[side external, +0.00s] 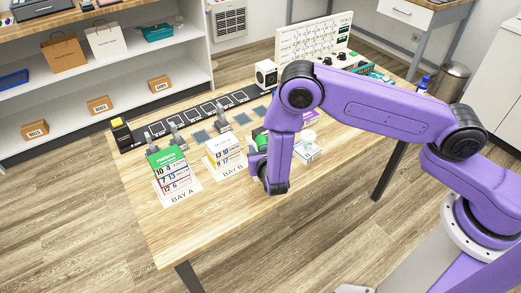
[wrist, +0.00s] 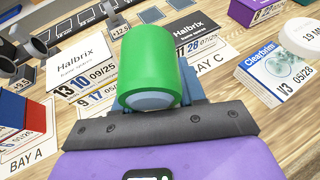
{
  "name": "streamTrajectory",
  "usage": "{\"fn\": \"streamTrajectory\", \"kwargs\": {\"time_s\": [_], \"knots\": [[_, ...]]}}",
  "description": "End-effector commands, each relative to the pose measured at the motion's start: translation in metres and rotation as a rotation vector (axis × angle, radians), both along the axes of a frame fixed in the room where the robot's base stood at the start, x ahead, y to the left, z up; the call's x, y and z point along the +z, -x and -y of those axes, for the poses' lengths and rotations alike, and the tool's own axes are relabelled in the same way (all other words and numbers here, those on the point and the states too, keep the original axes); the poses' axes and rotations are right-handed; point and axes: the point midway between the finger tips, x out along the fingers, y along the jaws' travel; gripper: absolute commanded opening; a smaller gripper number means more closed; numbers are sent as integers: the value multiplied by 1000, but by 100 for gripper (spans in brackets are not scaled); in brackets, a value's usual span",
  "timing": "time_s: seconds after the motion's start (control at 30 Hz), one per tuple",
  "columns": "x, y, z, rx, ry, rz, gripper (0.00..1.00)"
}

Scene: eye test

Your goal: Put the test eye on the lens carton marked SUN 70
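A green cylinder with a blue-grey end, which looks like the test eye, stands up between my gripper's fingers (wrist: 153,100) in the wrist view; the cylinder (wrist: 150,55) hides part of the cartons behind it. In the side view a green patch of it (side external: 259,133) shows beside my arm, above my gripper (side external: 259,148). The fingers appear closed against its sides. I cannot read SUN 70 on any carton.
A green-topped carton (side external: 168,160) stands at BAY A, a white one (side external: 223,150) at BAY B. A purple carton (side external: 309,117) and a white round item (wrist: 311,36) are at the right. A dark strip of squares (side external: 207,110) lines the back. The front tabletop (side external: 215,215) is clear.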

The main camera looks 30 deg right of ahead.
Motion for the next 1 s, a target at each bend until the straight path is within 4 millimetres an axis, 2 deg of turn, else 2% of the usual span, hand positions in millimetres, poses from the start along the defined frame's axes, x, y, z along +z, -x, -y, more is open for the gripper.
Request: {"fn": "streamTrajectory", "kwargs": {"time_s": [0.37,0.47,1.0], "knots": [[2,0,0,0,-1,0,51],[5,7,-3,2,0,-1,51],[42,88,-38,3,-1,0,51]]}}
